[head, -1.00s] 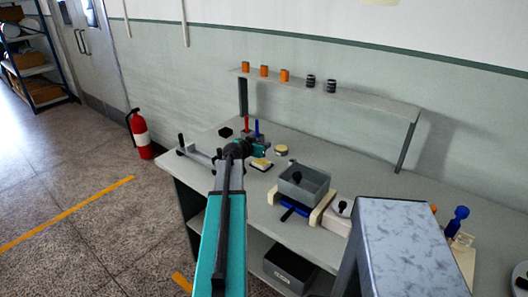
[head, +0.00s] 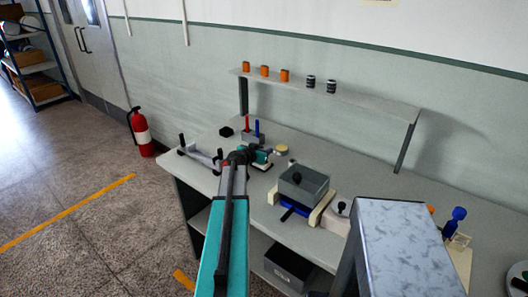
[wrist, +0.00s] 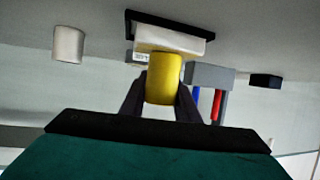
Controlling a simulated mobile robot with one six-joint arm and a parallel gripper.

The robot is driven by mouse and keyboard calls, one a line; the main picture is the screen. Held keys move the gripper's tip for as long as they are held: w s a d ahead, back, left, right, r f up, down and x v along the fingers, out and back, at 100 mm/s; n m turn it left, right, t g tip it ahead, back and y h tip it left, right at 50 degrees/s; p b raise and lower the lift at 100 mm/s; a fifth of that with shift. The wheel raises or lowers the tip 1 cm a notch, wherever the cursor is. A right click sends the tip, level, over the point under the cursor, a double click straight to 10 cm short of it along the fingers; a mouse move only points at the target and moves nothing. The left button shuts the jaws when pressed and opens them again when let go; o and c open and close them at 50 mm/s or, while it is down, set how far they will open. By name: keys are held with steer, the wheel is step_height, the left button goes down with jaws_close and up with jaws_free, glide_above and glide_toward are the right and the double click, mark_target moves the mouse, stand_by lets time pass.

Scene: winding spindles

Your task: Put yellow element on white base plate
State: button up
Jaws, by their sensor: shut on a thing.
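My gripper (wrist: 162,95) is shut on the yellow element (wrist: 163,78), a short yellow cylinder between its two dark fingers in the wrist view. The white base plate (wrist: 172,38), a white block with a black edge, lies just beyond it. The yellow element overlaps its near side in the picture; I cannot tell if they touch. In the head view my gripper (head: 265,155) is over the left part of the bench, partly hiding the white base plate (head: 262,166).
A white cylinder (wrist: 69,44) stands to the left in the wrist view. A grey holder (wrist: 210,75) with red and blue pegs and a black piece (wrist: 265,81) are to the right. In the head view a grey box (head: 303,186) stands to the right on the bench (head: 385,190).

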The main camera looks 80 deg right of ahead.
steer(key=shift+f+b, duration=0.15)
steer(key=shift+b, duration=0.15)
steer(key=o, duration=1)
steer(key=shift+o, duration=0.2)
steer(key=shift+r+p, duration=0.25)
steer(key=shift+p, duration=0.15)
steer(key=shift+b+v, duration=0.45)
steer(key=shift+v, duration=0.55)
steer(key=b+v, duration=0.2)
steer(key=v, duration=0.8)
steer(key=shift+b, duration=0.35)
steer(key=shift+s, duration=0.1)
